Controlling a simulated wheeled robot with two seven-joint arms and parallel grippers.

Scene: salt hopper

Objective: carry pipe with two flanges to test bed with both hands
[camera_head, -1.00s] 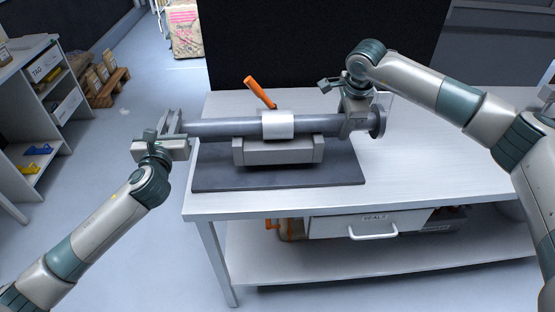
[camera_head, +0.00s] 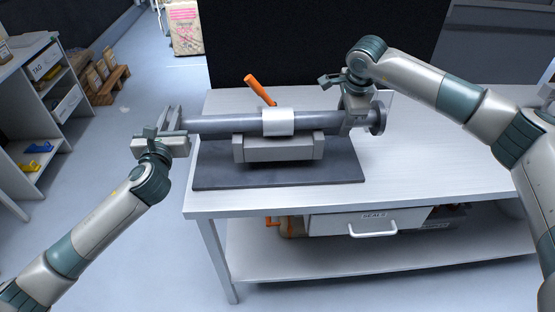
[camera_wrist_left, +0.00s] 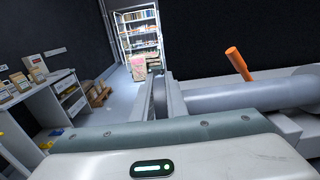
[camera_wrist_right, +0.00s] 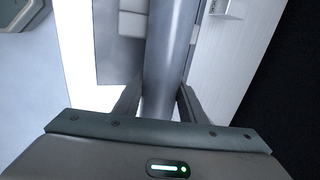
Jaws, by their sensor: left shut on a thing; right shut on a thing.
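The grey pipe (camera_head: 222,124) lies level across the test bed, over a grey block (camera_head: 278,149) on a dark mat (camera_head: 278,176). A white band (camera_head: 278,122) sits around its middle, and an orange lever (camera_head: 260,90) leans up behind it. My left gripper (camera_head: 173,121) is shut on the pipe's left end; the left flange is mostly hidden by the fingers. My right gripper (camera_head: 354,115) is shut around the pipe just inside the right flange (camera_head: 379,117). The right wrist view shows the pipe (camera_wrist_right: 170,50) running between the fingers. Whether the pipe touches the block is hidden.
The white table (camera_head: 430,170) is clear to the right of the mat. A drawer (camera_head: 366,224) marked SEALS hangs below. A dark panel (camera_head: 320,45) stands behind the table. Shelves (camera_head: 35,120) and a pallet with sacks (camera_head: 105,83) stand at the left, with open floor between.

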